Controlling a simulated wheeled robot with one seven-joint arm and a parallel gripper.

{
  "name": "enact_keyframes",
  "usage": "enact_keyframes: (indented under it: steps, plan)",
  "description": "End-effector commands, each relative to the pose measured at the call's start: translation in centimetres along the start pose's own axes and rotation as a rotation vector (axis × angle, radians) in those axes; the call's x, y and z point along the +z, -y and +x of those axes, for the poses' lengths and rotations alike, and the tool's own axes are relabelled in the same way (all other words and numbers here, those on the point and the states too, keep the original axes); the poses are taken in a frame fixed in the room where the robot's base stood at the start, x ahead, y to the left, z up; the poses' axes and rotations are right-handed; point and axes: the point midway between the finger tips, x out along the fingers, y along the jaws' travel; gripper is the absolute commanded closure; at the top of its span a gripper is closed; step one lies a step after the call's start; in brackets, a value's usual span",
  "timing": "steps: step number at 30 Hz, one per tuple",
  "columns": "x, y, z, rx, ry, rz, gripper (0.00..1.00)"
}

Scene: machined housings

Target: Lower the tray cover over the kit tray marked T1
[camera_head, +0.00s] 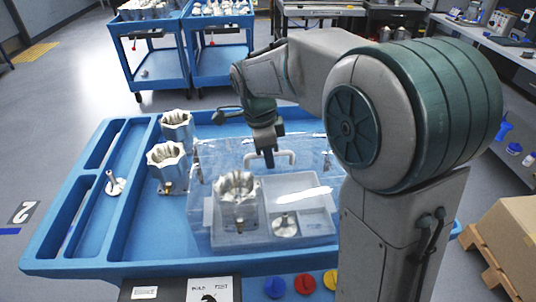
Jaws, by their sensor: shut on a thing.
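The tray cover (218,157) is a clear, shiny lid with a pale handle (287,154) on top. My gripper (268,160) is shut on that handle and points down. The grey kit tray (308,190) lies on the blue cart top beneath the cover and shows through it. A machined housing (237,198) stands in the tray's left part, and a metal flanged part (285,226) sits in its right part. I cannot tell whether the cover touches the tray. No T1 mark is readable, and my arm hides the cover's right side.
Two housings (167,165) (177,126) stand left of the cover on the blue cart (140,225). A flanged part (114,183) lies in a left channel. Coloured knobs (304,284) are at the front. Loaded carts (160,60) stand behind, and a cardboard box (512,240) is at right.

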Motion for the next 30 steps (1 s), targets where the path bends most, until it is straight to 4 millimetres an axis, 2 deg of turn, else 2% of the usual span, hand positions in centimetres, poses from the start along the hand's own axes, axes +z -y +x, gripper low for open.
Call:
enact_keyframes:
  steps: [23, 24, 26, 30]
  plan:
    - [0.14, 0.02, 0.95, -0.001, 0.000, 0.000, 1.00]
    - [0.14, 0.02, 0.95, -0.001, 0.000, 0.000, 0.77]
    - [0.15, 0.02, 0.96, -0.001, 0.000, 0.000, 0.63]
    - [0.15, 0.01, 0.97, -0.001, 0.000, 0.000, 0.63]
